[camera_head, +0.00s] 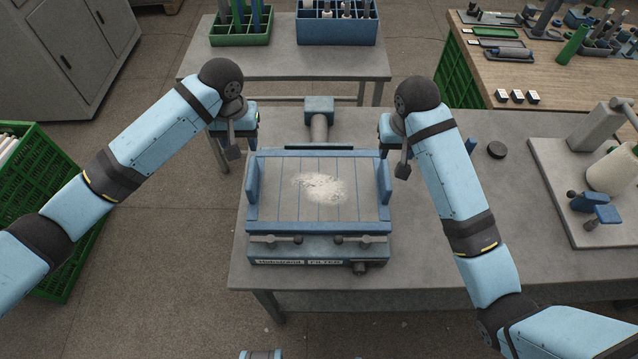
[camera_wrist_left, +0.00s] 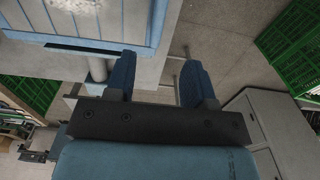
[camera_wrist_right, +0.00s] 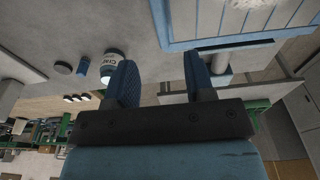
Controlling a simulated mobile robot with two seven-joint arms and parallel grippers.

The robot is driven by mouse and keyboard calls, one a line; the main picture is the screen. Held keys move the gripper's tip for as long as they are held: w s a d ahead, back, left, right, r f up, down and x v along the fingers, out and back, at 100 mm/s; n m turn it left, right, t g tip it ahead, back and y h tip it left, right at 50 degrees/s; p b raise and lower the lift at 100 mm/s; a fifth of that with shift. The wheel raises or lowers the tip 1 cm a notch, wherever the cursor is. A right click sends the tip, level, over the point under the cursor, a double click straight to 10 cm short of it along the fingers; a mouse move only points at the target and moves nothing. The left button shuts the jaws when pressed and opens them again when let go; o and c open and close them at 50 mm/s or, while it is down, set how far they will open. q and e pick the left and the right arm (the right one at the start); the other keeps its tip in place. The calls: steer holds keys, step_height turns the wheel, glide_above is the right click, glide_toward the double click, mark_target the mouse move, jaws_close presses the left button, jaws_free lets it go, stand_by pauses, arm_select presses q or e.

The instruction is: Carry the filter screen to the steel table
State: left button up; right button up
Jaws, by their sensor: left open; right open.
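The filter screen (camera_head: 270,205) is a grey panel in a blue frame with a pale heap of lint on it. It lies flat on a blue filter unit (camera_head: 320,257) with two front levers. It also shows in the left wrist view (camera_wrist_left: 95,30) and right wrist view (camera_wrist_right: 205,22). My left gripper (camera_wrist_left: 160,78) is open and empty near the screen's far left corner. My right gripper (camera_wrist_right: 158,75) is open and empty near its far right corner. The unit stands on a grey metal table (camera_head: 480,220); another grey table (camera_head: 285,66) stands behind.
Green (camera_head: 240,36) and blue (camera_head: 337,30) racks occupy part of the rear table. A wooden bench (camera_head: 470,70) holds tools at right. A machine plate (camera_head: 560,180) and black disc (camera_head: 497,149) lie right of my right arm. A green crate (camera_head: 60,260) stands at left.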

mark_target(250, 172)
arm_select(q)
step_height(250, 172, down, 14)
steer(key=shift+r, duration=0.1)
arm_select(e)
steer(key=f, duration=0.4)
steer(key=w+f, duration=0.1)
steer(key=f, duration=0.8)
steer(key=shift+w+f, duration=0.35)
steer(key=shift+f, duration=0.05)
arm_select(q)
jaws_close()
arm_select(e)
jaws_close()
steer(key=shift+r, duration=0.1)
